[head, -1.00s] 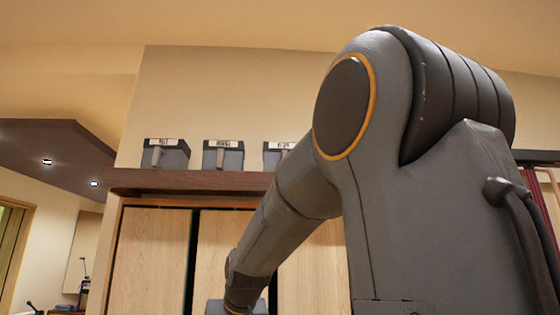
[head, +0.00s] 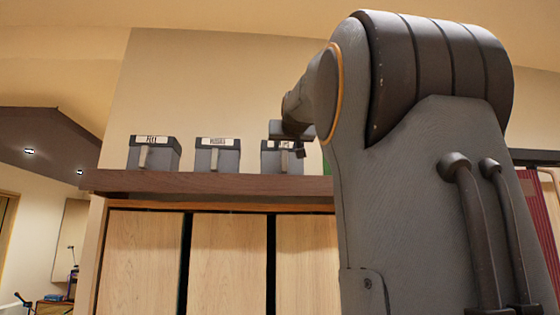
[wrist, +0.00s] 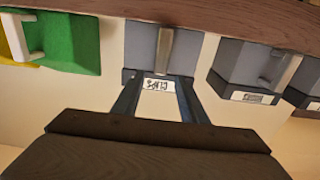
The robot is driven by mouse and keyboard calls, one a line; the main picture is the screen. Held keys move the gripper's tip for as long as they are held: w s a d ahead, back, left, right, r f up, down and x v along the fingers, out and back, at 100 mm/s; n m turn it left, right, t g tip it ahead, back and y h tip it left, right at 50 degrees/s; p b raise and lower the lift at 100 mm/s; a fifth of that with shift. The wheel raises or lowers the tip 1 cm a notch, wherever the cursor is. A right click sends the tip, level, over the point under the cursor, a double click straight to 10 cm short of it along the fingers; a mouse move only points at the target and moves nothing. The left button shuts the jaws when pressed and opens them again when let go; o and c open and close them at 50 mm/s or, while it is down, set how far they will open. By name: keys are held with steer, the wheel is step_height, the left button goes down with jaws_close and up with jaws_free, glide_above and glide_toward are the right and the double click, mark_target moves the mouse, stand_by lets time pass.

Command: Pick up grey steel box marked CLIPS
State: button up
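Several grey steel boxes with white labels and light upright handles stand on a dark wooden shelf. The box in front of my gripper (wrist: 158,98) shows in the wrist view, upside down, with a label that seems to read CLIPS; I take it as the grey steel box marked CLIPS (wrist: 145,45). In the head view it is the rightmost grey box (head: 269,161), partly hidden by my gripper (head: 292,143). My gripper's two fingers are apart, with the label and handle showing between them. I see no grip on the box.
A middle grey box (head: 229,160) and a left grey box (head: 166,157) stand along the shelf (head: 215,183). A green box (wrist: 73,45) is on the other side of the CLIPS box. Wooden cabinet doors (head: 229,262) are below the shelf.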

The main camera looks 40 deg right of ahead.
mark_target(284, 152)
steer(key=p+x, duration=0.3)
steer(key=x, duration=0.1)
steer(key=shift+d, duration=0.1)
steer(key=shift+w+d+f, duration=0.1)
steer(key=shift+w+d, duration=0.1)
steer(key=shift+w, duration=0.35)
steer(key=shift+c, duration=0.4)
jaws_close()
